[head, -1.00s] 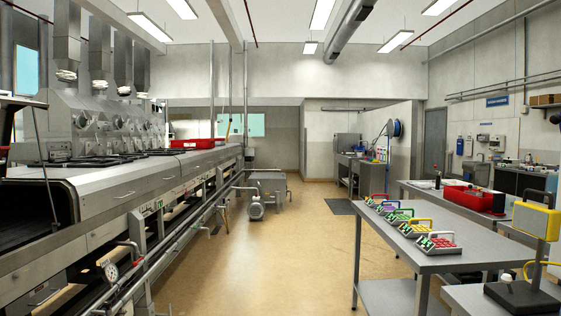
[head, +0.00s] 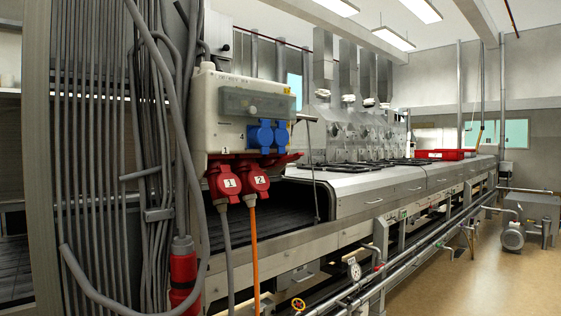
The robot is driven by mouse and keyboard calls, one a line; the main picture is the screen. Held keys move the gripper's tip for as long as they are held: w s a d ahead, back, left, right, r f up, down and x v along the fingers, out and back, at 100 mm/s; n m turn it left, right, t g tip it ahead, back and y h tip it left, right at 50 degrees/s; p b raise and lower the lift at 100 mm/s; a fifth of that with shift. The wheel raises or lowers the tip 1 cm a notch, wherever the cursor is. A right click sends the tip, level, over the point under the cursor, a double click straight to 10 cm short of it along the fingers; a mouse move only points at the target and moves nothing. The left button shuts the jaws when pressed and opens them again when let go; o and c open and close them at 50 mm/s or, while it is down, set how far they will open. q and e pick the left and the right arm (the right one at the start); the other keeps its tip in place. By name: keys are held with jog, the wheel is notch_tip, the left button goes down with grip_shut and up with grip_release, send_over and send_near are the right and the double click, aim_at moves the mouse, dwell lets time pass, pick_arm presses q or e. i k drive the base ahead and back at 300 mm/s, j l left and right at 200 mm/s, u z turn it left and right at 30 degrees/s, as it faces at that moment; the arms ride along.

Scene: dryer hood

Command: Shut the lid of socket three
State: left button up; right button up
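A pale socket box (head: 225,100) hangs at the left of the head view, beside a cable-covered post. Two red sockets marked 1 (head: 225,183) and 2 (head: 257,180) stick out below it, with a grey and an orange cable hanging from them. Two blue sockets with lids (head: 261,136) sit on its front. Small labels that look like 3 and 4 are on the box's lower front. A red flap-like part (head: 283,159) juts out to the right behind socket 2. I cannot tell which lid belongs to socket three. Neither gripper is in view.
Several grey cables (head: 165,110) run down the post (head: 90,160), and a red connector (head: 184,270) hangs low there. A long metal machine (head: 380,190) with pipes along its front stands behind and right.

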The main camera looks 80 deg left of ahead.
aim_at(289, 158)
jog(key=u, duration=2.65)
jog(key=i+l, duration=0.2)
